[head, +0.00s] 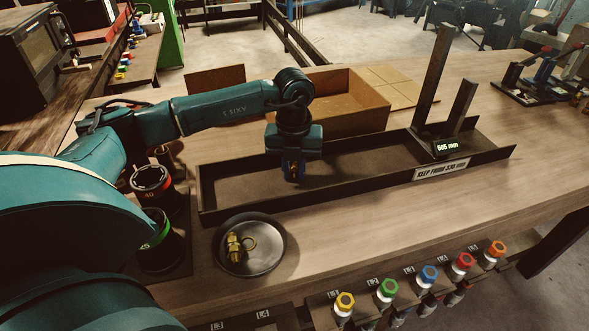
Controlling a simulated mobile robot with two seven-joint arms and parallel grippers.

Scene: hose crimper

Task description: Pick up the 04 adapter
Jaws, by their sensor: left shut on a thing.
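My left gripper (293,172) points down over the long dark tray (225,205), near its middle. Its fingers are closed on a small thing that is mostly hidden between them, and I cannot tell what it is. Brass fittings (235,249) and a brass ring lie in a round metal dish (262,266) on the bench, in front of the tray and left of the gripper. No label reading 04 can be made out. My right gripper is not in view.
An open cardboard box (345,110) stands behind the tray. Black round holders (151,183) stand at the left, near my arm. A stop with a 505 mm display (446,147) is at the tray's right end. Several coloured caps (388,287) line the front edge. The bench right of the dish is clear.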

